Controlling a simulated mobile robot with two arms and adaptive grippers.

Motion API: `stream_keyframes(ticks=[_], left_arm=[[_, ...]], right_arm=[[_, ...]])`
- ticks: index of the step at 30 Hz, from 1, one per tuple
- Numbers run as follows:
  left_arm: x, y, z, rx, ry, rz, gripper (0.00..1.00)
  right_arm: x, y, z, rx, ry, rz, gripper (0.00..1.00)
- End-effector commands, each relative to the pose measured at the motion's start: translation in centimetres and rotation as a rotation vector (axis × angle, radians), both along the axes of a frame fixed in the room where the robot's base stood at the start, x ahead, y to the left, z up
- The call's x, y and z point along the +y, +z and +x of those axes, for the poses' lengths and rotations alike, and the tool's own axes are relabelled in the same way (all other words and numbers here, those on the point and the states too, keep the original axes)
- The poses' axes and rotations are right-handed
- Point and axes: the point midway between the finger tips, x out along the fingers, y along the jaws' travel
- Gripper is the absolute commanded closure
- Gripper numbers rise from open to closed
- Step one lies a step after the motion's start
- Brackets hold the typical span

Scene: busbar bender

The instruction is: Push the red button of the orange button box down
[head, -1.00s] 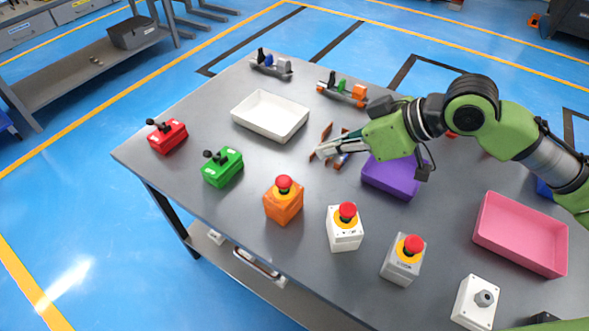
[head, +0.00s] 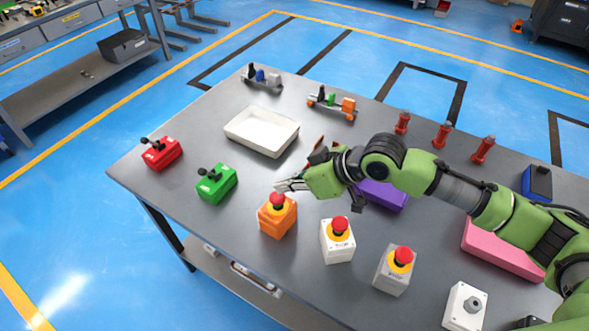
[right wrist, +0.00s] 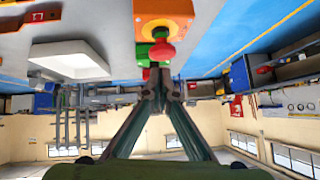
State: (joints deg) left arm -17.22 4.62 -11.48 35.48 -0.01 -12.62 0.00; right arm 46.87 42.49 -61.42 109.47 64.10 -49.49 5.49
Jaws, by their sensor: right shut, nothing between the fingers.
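The orange button box (head: 278,220) stands near the table's front edge in the head view. Its red button (head: 278,200) sits on a yellow plate on top. My right gripper (head: 277,186) is shut and empty, just behind and above the red button; I cannot tell whether it touches. In the right wrist view the orange box (right wrist: 164,8) is at the top centre, with the red button (right wrist: 162,51) just above the shut fingertips (right wrist: 161,72) in the picture. My left gripper is not in view.
A green joystick box (head: 216,184) stands left of the orange box. A white button box (head: 337,242) stands to its right. A white tray (head: 262,132) lies behind, and a purple bin (head: 384,196) is partly hidden by my right arm.

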Motion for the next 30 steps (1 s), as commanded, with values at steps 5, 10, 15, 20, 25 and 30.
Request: stream_keyframes(ticks=[5, 10, 15, 20, 25, 30], left_arm=[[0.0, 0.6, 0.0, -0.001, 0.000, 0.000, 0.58], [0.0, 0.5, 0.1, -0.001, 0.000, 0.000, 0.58], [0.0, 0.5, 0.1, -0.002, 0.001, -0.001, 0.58], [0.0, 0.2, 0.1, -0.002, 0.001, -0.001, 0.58], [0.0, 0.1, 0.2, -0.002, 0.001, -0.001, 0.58], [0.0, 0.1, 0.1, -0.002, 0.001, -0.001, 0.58]], right_arm=[[0.1, -1.3, -0.1, -0.001, 0.001, 0.000, 1.00], [0.2, -1.6, -0.1, -0.002, 0.001, 0.001, 1.00], [0.2, -1.6, -0.1, -0.002, 0.001, 0.001, 1.00], [0.2, -2.8, -0.3, 0.002, 0.000, 0.002, 1.00], [0.2, -4.0, -0.3, 0.002, 0.000, -0.002, 1.00], [0.1, -4.3, -0.5, 0.008, 0.001, -0.006, 1.00]])
